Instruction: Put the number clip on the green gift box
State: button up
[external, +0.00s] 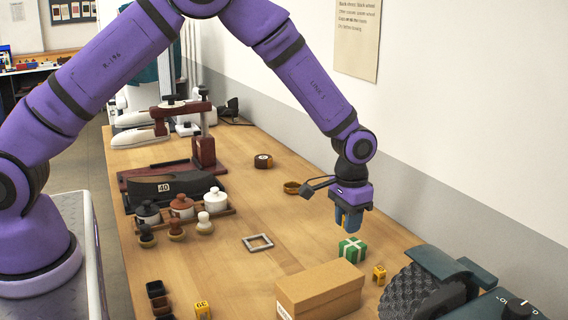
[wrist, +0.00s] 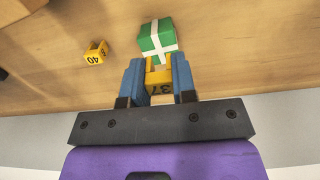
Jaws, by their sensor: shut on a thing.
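My gripper (external: 347,222) is above the table, just over and behind the green gift box (external: 352,250). In the wrist view its blue fingers (wrist: 159,84) are shut on a yellow number clip (wrist: 159,77) with dark digits that look like 37. The clip is mostly hidden by the fingers in the external view. The green gift box with white ribbon also shows in the wrist view (wrist: 152,36), just beyond the fingertips. From these views I cannot tell the exact height of the clip above the box.
A yellow clip marked 40 (wrist: 96,52) stands beside the gift box; it also shows in the external view (external: 379,274). Another yellow clip (external: 202,310) is at the front left. A cardboard box (external: 319,290) and a black ribbed wheel (external: 415,292) stand nearby. A grey square frame (external: 258,243) lies left.

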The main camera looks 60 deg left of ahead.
aim_at(353, 243)
jog(key=shift+w+d+f, duration=0.1)
jog(key=shift+w+d, duration=0.1)
jog(key=shift+w, duration=0.65)
jog(key=shift+f, duration=1.75)
jog(key=shift+f, duration=0.15)
jog(key=o, duration=0.9)
